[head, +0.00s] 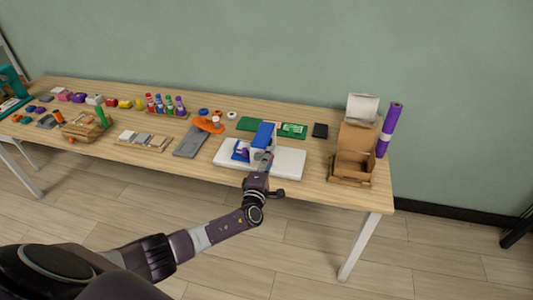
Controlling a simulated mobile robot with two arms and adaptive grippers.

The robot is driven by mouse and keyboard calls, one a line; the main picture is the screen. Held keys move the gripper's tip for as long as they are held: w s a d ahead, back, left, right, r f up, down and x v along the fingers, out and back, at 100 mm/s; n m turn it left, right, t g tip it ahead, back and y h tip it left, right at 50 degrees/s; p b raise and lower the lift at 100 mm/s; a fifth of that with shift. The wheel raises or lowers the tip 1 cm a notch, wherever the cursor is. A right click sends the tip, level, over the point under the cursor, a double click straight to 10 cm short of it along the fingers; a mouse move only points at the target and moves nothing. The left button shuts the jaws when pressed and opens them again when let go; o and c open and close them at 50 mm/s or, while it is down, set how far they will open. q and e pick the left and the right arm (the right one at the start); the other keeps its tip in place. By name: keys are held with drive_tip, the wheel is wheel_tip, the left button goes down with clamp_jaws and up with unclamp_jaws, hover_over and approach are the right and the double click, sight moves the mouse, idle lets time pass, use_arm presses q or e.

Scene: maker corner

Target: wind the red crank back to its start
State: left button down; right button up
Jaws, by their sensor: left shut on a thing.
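A blue and white machine (262,138) stands on a white base board (290,162) near the front edge of the table. My left gripper (268,162) reaches up from the front and is shut at the near right side of this machine. The red crank does not show clearly; the gripper covers the spot where its fingers close, so the crank's angle cannot be told. A small purple-blue part (240,150) sits at the machine's left on the board. My right gripper is not in view.
An open cardboard box (355,165) and an upright purple roll (390,128) stand to the right. Green boards (292,131) lie behind the machine. A grey plate (190,143) and an orange item (207,125) lie to its left. Several bottles and small parts fill the far left.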

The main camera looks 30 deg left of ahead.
use_arm(q)
drive_tip(key=shift+w+a+f+m, duration=0.15)
drive_tip(key=shift+f+m, duration=0.1)
drive_tip(key=shift+m, duration=0.75)
drive_tip(key=shift+r, duration=0.1)
drive_tip(key=c, duration=1.8)
unclamp_jaws()
drive_tip(key=shift+o, duration=0.2)
drive_tip(key=shift+f, duration=0.2)
drive_tip(key=shift+s+d+f, duration=0.1)
drive_tip(key=shift+s+d, duration=0.2)
drive_tip(key=shift+s, duration=0.1)
drive_tip(key=v, duration=1.1)
drive_tip(key=shift+s, duration=0.2)
